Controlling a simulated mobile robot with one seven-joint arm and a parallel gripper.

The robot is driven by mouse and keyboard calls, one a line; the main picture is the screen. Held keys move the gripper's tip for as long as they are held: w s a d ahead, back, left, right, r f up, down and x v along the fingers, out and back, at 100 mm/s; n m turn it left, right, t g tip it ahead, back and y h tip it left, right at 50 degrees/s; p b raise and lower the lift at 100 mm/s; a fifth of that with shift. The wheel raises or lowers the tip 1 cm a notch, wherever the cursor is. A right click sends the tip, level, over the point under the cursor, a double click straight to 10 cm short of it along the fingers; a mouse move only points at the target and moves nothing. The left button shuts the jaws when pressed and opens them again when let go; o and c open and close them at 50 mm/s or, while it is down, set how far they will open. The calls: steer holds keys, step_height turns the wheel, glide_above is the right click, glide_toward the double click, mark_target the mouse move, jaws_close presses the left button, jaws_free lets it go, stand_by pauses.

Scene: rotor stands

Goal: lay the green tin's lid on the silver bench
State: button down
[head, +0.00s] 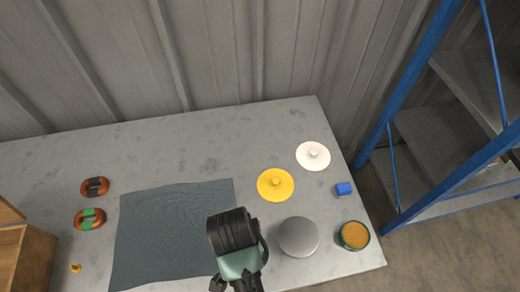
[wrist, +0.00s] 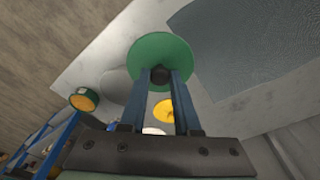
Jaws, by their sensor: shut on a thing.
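My gripper (wrist: 160,76) is shut on the dark knob of the green lid (wrist: 178,49) in the wrist view. The lid is a round green disc, held over the silver bench (wrist: 82,73); its exact height cannot be told. In the head view my arm hides the lid and fingertips. The silver bench (head: 270,128) has a bare strip along its back. The green tin (head: 354,236) stands open near the bench's right front corner, with orange-brown contents showing. It also appears in the wrist view (wrist: 83,99).
A yellow lid (head: 270,187), a white lid (head: 313,155), a grey round thing (head: 299,237) and a blue block (head: 343,189) occupy the right side. A dark mat (head: 165,235) covers the middle left. Blue shelving (head: 405,120) stands right.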

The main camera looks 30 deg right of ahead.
mark_target(265, 259)
steer(key=s+d+f+m, duration=0.1)
steer(key=m, duration=0.1)
steer(key=s+d+f+m+b, duration=0.1)
steer(key=f+m, duration=0.1)
steer(key=shift+s+d+m+g+b, duration=0.3)
steer(key=shift+s+d+f+h, duration=0.1)
steer(key=shift+s+f+h, duration=0.05)
steer(key=shift+f+h, duration=0.15)
steer(key=shift+m, duration=0.3)
step_height(265, 259, down, 9)
steer(key=shift+f+b, duration=0.2)
steer(key=shift+b, duration=0.15)
steer(key=shift+f, duration=0.15)
steer(key=c, duration=0.6)
jaws_free()
